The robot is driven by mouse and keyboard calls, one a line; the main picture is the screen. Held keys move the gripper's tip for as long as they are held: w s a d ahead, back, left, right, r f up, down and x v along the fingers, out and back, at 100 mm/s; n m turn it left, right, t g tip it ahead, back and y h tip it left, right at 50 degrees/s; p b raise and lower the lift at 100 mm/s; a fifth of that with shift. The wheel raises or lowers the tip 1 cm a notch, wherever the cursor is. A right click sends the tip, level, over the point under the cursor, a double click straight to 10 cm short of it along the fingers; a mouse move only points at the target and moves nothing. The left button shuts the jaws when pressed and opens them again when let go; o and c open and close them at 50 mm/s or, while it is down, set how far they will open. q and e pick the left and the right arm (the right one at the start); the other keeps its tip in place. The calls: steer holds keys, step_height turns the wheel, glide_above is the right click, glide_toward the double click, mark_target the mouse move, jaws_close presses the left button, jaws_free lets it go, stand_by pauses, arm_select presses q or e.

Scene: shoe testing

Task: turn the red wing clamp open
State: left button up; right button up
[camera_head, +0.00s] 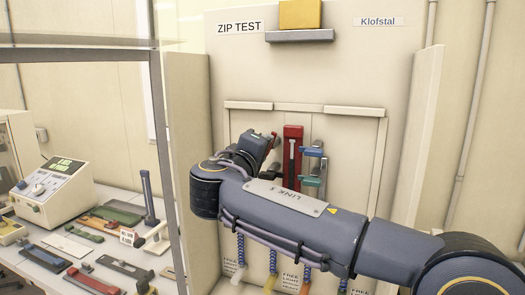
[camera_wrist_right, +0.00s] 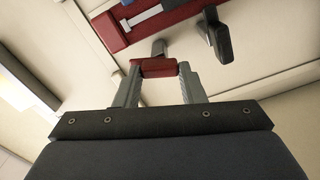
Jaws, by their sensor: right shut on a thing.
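The red wing clamp (camera_wrist_right: 158,67) is a small red block between the two grey fingers of my right gripper (camera_wrist_right: 158,72) in the right wrist view. The fingers are shut on it, one on each side. A grey stub (camera_wrist_right: 159,47) shows just behind it. In the head view my right gripper (camera_head: 270,142) reaches the front of the ZIP TEST machine, just left of a tall red plate (camera_head: 293,155). Only a small bit of the clamp shows there; my arm hides part of the machine front. My left gripper is not in view.
Blue (camera_head: 313,152) and teal (camera_head: 311,182) clamps sit right of the red plate. A dark handle (camera_wrist_right: 220,42) stands close to my right gripper. Coloured coiled hoses (camera_head: 272,262) hang below my arm. A cluttered bench (camera_head: 65,245) and a metal post stand at left.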

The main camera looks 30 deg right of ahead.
steer(key=shift+f+n+p, duration=0.1)
steer(key=shift+n+p, duration=0.25)
steer(key=shift+n, duration=1.55)
steer(key=o, duration=1)
steer(key=b+v, duration=0.2)
steer(key=v, duration=0.5)
steer(key=shift+s+a, duration=0.2)
steer(key=shift+a, duration=0.15)
